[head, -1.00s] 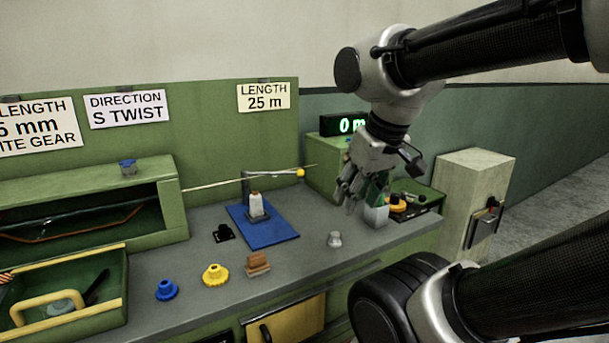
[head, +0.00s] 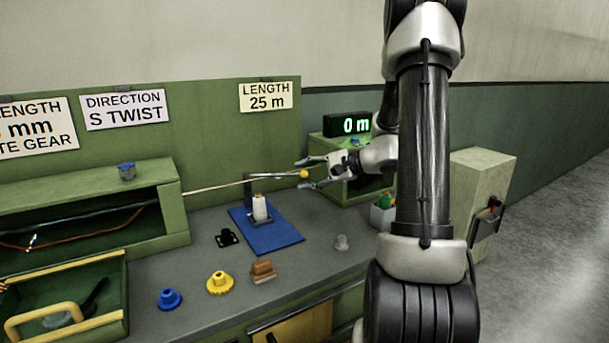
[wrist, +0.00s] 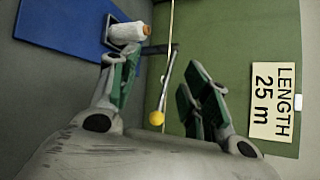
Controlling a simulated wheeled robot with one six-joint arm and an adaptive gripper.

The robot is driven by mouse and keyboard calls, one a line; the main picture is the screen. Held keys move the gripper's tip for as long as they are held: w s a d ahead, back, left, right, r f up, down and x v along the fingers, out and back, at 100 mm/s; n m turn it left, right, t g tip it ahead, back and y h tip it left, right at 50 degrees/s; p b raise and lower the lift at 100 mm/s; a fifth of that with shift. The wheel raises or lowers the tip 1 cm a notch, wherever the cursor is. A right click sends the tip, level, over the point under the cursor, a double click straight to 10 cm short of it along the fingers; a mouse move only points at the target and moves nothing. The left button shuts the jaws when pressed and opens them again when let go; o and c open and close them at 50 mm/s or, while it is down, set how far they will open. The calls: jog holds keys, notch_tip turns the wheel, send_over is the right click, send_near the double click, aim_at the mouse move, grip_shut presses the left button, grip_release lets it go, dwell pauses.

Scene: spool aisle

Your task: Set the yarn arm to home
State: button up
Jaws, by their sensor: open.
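The yarn arm (head: 277,176) is a thin grey bar on a post at the back of the bench, ending in a yellow ball (head: 304,174). My gripper (head: 301,173) is open, with its fingers on either side of the ball in the head view. In the wrist view the ball (wrist: 156,118) lies between the spread fingers (wrist: 164,65), near the palm; I cannot see either finger touching it. A pale yarn strand (wrist: 169,50) runs along there too. A white spool (head: 260,208) stands on a blue mat (head: 281,239) beside the post.
Blue (head: 169,299) and yellow (head: 219,283) gears and a brown block (head: 263,270) sit along the bench front. A small grey piece (head: 341,243) stands right of the mat. A green box carries a display (head: 348,125) reading 0 m. A sign (head: 265,96) reads LENGTH 25 m.

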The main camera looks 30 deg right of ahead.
aim_at(304, 174)
jog(key=w+d+f+m+t+h, duration=0.25)
jog(key=w+d+f+m, duration=0.2)
jog(key=d, duration=0.45)
jog(key=shift+n+t+y, duration=0.25)
jog(key=shift+t, duration=0.2)
jog(key=x, duration=0.5)
jog(key=r+x, duration=0.1)
jog(key=x, duration=0.2)
jog(key=shift+w+a, duration=0.1)
jog(key=shift+a, duration=0.05)
jog(key=shift+c, duration=0.4)
grip_shut()
